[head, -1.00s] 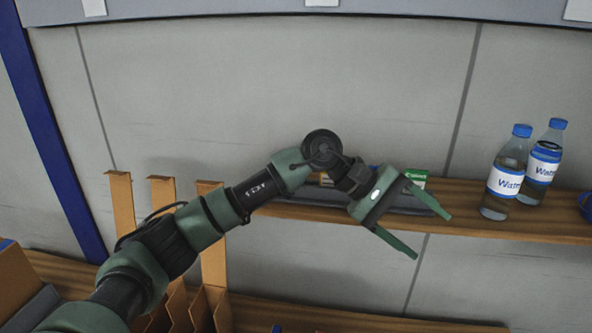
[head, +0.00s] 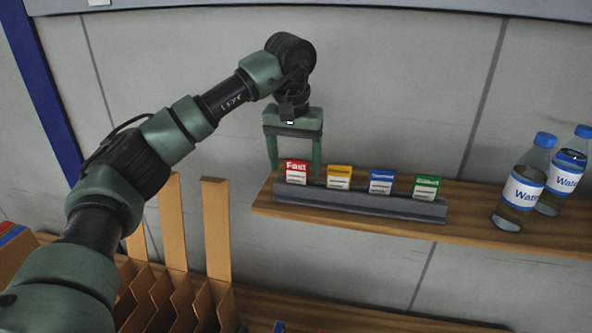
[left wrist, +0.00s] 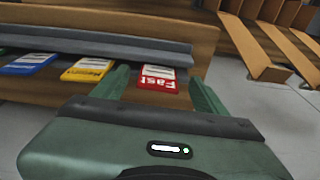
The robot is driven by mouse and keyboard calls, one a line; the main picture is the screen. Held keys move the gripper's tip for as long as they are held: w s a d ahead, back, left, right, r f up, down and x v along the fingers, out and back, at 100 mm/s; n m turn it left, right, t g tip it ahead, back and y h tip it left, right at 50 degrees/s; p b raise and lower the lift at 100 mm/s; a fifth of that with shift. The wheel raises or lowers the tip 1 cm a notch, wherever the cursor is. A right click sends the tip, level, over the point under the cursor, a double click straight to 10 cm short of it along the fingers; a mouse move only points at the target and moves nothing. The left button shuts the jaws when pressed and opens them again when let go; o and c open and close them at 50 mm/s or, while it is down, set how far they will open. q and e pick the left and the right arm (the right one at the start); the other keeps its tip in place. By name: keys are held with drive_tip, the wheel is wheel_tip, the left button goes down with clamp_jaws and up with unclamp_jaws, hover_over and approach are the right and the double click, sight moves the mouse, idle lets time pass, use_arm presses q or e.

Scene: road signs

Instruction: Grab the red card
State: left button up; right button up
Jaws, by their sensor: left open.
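The red card (head: 296,172) stands at the left end of a grey holder (head: 372,203) on the wooden shelf. Yellow (head: 339,177), blue (head: 381,182) and green (head: 427,187) cards stand to its right in the same holder. My left gripper (head: 295,170) is open and points down, its fingers on either side of the red card. In the left wrist view the red card (left wrist: 158,78) shows between the two open fingers (left wrist: 160,88), with the yellow card (left wrist: 88,69) just outside the left one. I cannot tell whether the fingers touch the card. My right gripper is not in view.
Two water bottles (head: 522,185) stand on the shelf (head: 480,231) at the right. Below at the left is a wooden rack with upright slats (head: 216,230). The wall is close behind the shelf.

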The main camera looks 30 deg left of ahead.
sight(297, 177)
use_arm(q)
drive_tip(key=shift+w+f, duration=0.1)
drive_tip(key=shift+f, duration=0.8)
drive_tip(key=shift+w+f, duration=0.3)
drive_tip(key=shift+w, duration=0.1)
drive_tip(key=shift+s+r, duration=0.15)
drive_tip(key=shift+s, duration=0.1)
drive_tip(key=c, duration=1.4)
drive_tip(key=shift+w, duration=0.1)
